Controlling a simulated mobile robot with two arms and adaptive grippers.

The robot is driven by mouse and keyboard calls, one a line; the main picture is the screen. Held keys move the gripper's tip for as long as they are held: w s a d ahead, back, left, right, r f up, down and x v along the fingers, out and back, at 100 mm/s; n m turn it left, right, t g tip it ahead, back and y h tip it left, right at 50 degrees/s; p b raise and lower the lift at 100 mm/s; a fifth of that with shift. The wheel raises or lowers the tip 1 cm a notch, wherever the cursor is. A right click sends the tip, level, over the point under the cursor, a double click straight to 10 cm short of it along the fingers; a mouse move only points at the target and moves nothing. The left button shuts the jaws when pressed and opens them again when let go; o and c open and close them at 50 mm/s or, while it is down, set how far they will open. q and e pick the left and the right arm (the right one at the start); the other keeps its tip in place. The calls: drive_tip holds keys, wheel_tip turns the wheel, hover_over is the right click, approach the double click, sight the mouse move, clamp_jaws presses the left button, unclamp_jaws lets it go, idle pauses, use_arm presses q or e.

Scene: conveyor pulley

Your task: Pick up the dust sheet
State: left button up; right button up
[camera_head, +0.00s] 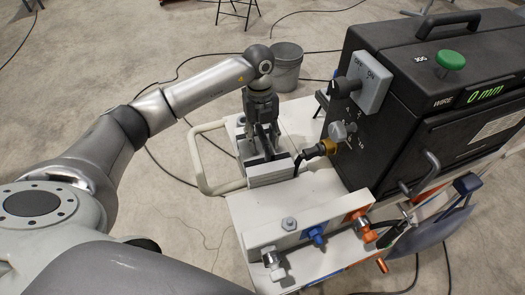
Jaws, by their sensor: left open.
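I cannot make out a dust sheet for certain in the head view. A blue-grey curved piece (432,232) hangs at the lower right beside the machine; I cannot tell whether it is cloth. My left gripper (266,150) points down over the left end of the white cart top, just above or beside a grey block (269,172). It is open, and I see nothing held in it. Whether its fingers touch the block is unclear. My right gripper is not in view.
A black machine (400,135) with a switch, green knob and "0 mm" display stands on the white cart (240,212). A panel with blue and orange fittings (318,235) is in front. A grey bucket (287,68) and black cables lie behind; floor at left is open.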

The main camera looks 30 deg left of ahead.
use_arm(q)
drive_tip(key=shift+f, duration=0.1)
idle(0.3)
clamp_jaws()
idle(0.4)
